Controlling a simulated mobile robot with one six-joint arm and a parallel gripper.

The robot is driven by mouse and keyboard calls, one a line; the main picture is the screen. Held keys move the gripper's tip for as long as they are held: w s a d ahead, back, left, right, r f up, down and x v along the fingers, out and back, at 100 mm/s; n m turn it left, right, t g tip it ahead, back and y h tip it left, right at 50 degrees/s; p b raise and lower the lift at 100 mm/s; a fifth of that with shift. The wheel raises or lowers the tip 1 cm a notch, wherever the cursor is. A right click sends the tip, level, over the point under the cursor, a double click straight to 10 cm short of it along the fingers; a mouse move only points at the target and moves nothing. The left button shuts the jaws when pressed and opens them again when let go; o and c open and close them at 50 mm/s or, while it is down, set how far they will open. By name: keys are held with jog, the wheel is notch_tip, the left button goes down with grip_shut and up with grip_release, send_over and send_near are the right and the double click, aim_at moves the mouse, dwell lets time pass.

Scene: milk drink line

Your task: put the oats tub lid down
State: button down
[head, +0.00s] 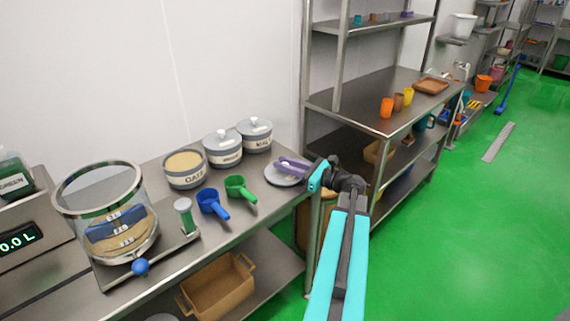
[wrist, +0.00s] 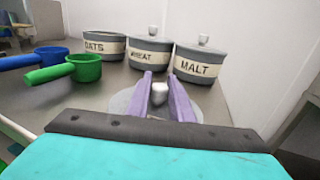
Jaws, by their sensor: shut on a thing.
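The oats tub lid (head: 276,177) is a grey disc with a pale knob, at the right end of the steel table, low over or on its top; I cannot tell if it touches. My gripper (head: 294,165), with purple fingers, is shut on the lid's knob. In the wrist view the lid (wrist: 122,101) shows beneath the fingers, the knob between them (wrist: 159,92). The oats tub (head: 184,170) stands open, its pale contents showing, left of the lidded wheat tub. It also shows in the wrist view (wrist: 103,47).
The lidded wheat tub (head: 222,150) and malt tub (head: 254,135) stand behind the lid. A blue scoop (head: 209,201) and green scoop (head: 237,188) lie in front of the tubs. A shelf rack (head: 370,97) stands close on the right.

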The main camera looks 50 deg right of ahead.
jog(key=shift+f, duration=0.1)
jog(key=c, duration=1.6)
grip_release()
jog(key=shift+o, duration=0.2)
jog(key=shift+f, duration=0.1)
jog(key=shift+r, duration=0.75)
jog(key=b+v, duration=0.1)
jog(key=v, duration=1.1)
jog(key=shift+f, duration=0.1)
